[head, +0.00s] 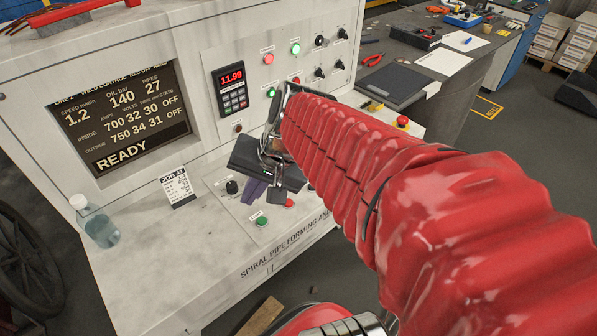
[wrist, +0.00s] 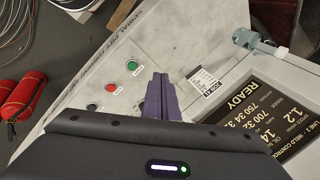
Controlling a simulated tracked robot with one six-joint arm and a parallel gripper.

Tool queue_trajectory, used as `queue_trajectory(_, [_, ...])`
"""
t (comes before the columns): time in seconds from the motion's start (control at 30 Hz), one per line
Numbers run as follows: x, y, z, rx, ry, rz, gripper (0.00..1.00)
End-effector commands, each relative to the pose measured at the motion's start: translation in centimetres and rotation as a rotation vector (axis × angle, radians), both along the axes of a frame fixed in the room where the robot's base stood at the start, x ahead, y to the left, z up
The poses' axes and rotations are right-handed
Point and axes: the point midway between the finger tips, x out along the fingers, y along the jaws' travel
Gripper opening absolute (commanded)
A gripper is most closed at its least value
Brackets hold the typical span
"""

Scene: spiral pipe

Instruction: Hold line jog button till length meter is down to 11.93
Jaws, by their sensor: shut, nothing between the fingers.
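The length meter (head: 232,75) is a small black unit with a red display on the console's upright panel; it reads 11.99. On the sloping desk below are a green button (head: 262,220), a red button (head: 289,203) and a black knob (head: 231,187). The green button (wrist: 132,65) and red button (wrist: 110,87) also show in the wrist view. Their small labels are unreadable, so I cannot tell which is line jog. My gripper (head: 259,193) is shut and empty, its purple fingers over the desk. In the wrist view the fingertips (wrist: 158,76) are beside the green button, apparently not touching it.
A screen (head: 125,115) reads READY. A job card (head: 178,187) and a clear bottle (head: 98,224) stand left on the desk. More lamps and switches fill the upright panel. A red emergency stop (head: 402,122) is to the right, partly beyond my red-sleeved arm.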

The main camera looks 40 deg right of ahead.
Motion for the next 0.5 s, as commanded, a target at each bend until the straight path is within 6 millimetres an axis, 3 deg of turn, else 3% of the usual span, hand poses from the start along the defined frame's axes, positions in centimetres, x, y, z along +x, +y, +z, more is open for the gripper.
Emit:
queue_trajectory(0.27, [2.6, -6.3, -1.3, 0.269, 0.013, -0.396, 0.00])
queue_trajectory(0.5, [3.8, -13.3, -2.5, 0.499, -0.014, -0.738, 0.00])
